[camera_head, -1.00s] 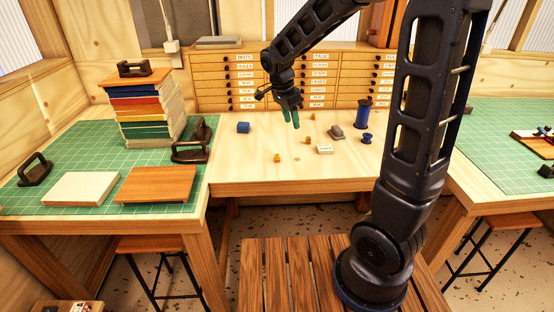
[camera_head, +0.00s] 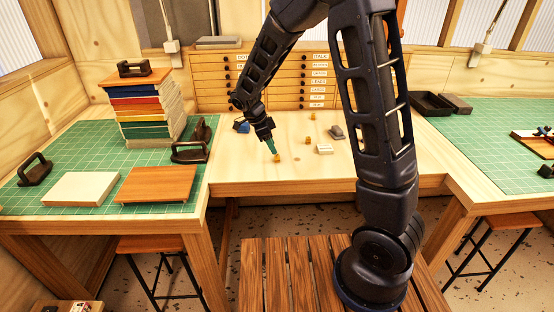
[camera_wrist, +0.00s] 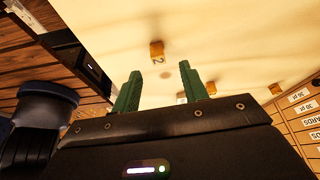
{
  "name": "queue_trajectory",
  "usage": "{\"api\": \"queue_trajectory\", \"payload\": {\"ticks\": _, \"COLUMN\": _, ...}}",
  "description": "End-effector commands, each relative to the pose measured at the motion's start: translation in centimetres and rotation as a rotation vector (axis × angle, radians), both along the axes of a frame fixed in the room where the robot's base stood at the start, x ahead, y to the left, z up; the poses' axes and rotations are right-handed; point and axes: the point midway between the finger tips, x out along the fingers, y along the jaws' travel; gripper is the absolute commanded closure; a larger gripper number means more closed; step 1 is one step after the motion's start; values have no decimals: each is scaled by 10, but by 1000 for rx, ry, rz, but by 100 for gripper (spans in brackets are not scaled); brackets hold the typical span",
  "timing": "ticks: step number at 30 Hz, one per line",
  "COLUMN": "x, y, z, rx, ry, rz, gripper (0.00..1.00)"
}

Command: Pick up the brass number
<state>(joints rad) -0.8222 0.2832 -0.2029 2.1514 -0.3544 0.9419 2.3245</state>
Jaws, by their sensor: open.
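A small brass block marked with what looks like a 2, the brass number (camera_wrist: 157,50), lies on the pale tabletop in the wrist view, beyond and between my fingertips. In the head view a small brass piece (camera_head: 277,159) sits near the table's front, just below my gripper (camera_head: 272,145); it appears to be the same one. My gripper's green fingers (camera_wrist: 162,82) are apart with nothing between them. Whether a fingertip touches the brass number cannot be told from the head view.
Two more small brass pieces (camera_head: 308,140) (camera_head: 313,116) stand to the right. A blue roll (camera_head: 241,127) is partly behind my gripper. A drawer cabinet (camera_head: 215,88) stands at the back.

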Motion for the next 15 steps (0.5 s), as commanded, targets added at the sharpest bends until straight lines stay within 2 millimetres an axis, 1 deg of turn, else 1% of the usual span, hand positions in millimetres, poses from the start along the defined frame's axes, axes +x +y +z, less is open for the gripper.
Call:
{"api": "queue_trajectory", "payload": {"ticks": 5, "x": -1, "y": -4, "z": -11, "rx": -1, "ry": 2, "rz": -1, "gripper": 56}}
{"api": "queue_trajectory", "payload": {"ticks": 10, "x": -1, "y": -13, "z": -33, "rx": -1, "ry": 2, "rz": 0, "gripper": 56}}
{"api": "queue_trajectory", "payload": {"ticks": 15, "x": 0, "y": -19, "z": -48, "rx": -1, "ry": 0, "rz": 1, "gripper": 56}}
